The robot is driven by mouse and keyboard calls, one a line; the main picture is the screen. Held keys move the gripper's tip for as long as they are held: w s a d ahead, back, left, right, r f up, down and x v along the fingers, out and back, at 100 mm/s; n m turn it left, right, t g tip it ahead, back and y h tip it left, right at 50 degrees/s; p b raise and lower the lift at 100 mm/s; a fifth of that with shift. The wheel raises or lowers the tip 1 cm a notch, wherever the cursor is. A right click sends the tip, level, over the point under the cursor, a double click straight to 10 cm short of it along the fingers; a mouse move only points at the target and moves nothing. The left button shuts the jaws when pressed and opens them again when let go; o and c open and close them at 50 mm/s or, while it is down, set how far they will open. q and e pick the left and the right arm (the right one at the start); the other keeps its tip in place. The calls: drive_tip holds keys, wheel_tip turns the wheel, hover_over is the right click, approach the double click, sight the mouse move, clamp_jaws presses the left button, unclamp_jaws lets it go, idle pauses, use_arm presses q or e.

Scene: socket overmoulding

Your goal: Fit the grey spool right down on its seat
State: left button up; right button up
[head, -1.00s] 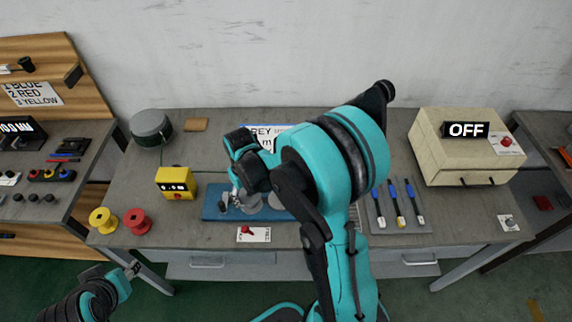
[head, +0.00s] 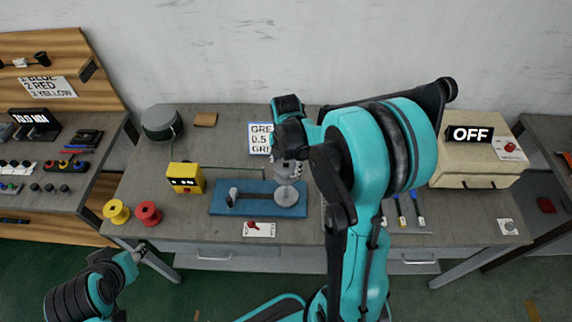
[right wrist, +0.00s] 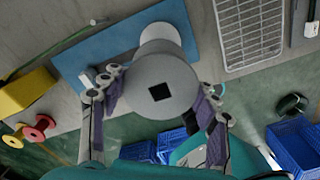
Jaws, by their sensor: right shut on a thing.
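The grey spool (right wrist: 162,92) is between the two fingers of my right gripper (right wrist: 158,100) in the right wrist view, with its square hole facing the camera. My right gripper (head: 288,170) is shut on it above the right part of the blue base plate (head: 260,211). A pale round part (right wrist: 163,38) shows just behind the spool; I cannot tell whether it is the spool's other flange or the seat. A grey disc (head: 287,195) shows below the fingers in the head view. Any gap at the seat is hidden. My left gripper (head: 138,256) is low at the left, its jaws unclear.
A small post (head: 233,194) stands at the plate's left end. A yellow box (head: 186,178), red spool (head: 148,213) and yellow spool (head: 116,211) lie left. A switch card (head: 259,230) lies in front. Tools lie right, near the beige box (head: 470,168) reading OFF.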

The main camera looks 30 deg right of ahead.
idle(0.4)
drive_tip(key=b, duration=0.5)
hover_over(286, 188)
drive_tip(key=shift+w+f, duration=0.1)
drive_tip(key=shift+f, duration=2.95)
drive_tip(key=shift+b, duration=0.3)
drive_tip(key=shift+f+b, duration=2.75)
drive_tip(key=shift+f, duration=0.45)
drive_tip(key=o, duration=1.3)
drive_tip(key=shift+r, duration=0.1)
wheel_tip(286, 188, up, 12)
drive_tip(key=shift+f, duration=0.1)
